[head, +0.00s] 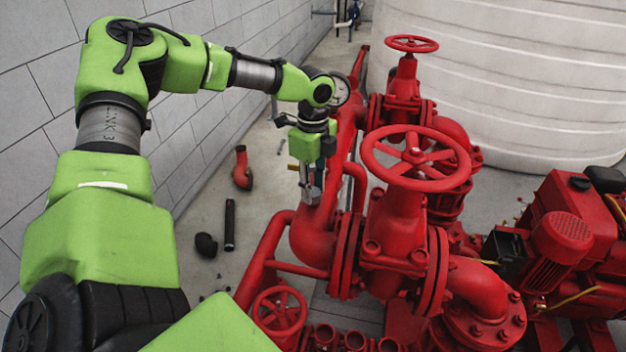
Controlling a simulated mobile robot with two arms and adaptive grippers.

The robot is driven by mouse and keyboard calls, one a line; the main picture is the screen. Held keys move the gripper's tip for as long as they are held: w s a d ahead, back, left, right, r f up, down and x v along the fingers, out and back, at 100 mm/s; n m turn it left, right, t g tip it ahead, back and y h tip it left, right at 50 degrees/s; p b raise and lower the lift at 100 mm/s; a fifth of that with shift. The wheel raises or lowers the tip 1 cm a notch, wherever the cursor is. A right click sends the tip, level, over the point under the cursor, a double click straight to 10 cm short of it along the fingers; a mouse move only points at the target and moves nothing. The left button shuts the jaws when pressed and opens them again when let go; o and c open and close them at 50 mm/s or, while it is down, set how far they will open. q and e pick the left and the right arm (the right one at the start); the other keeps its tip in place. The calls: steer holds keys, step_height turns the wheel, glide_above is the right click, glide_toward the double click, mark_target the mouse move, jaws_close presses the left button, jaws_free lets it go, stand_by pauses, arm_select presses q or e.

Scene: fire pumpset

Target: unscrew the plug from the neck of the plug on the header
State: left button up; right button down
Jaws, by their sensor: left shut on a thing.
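My left gripper (311,190) points down at the top of the red header (316,235), left of the large valve. It is shut on the plug, which is mostly hidden between the fingers. The neck under the plug is too small and covered to make out, so I cannot tell how far the plug sits in it. My right gripper is not in view.
A large red handwheel (416,158) stands right of my left gripper, with a smaller handwheel (411,44) behind. A pressure gauge (340,92) is close behind my wrist. Loose pipe pieces (230,225) lie on the floor by the grey wall (40,60). A red engine (565,240) is at right.

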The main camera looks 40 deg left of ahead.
arm_select(q)
steer(key=n, duration=0.4)
steer(key=n+b, duration=0.1)
steer(key=n, duration=0.3)
steer(key=shift+n, duration=0.5)
steer(key=n, duration=0.3)
steer(key=shift+n, duration=0.8)
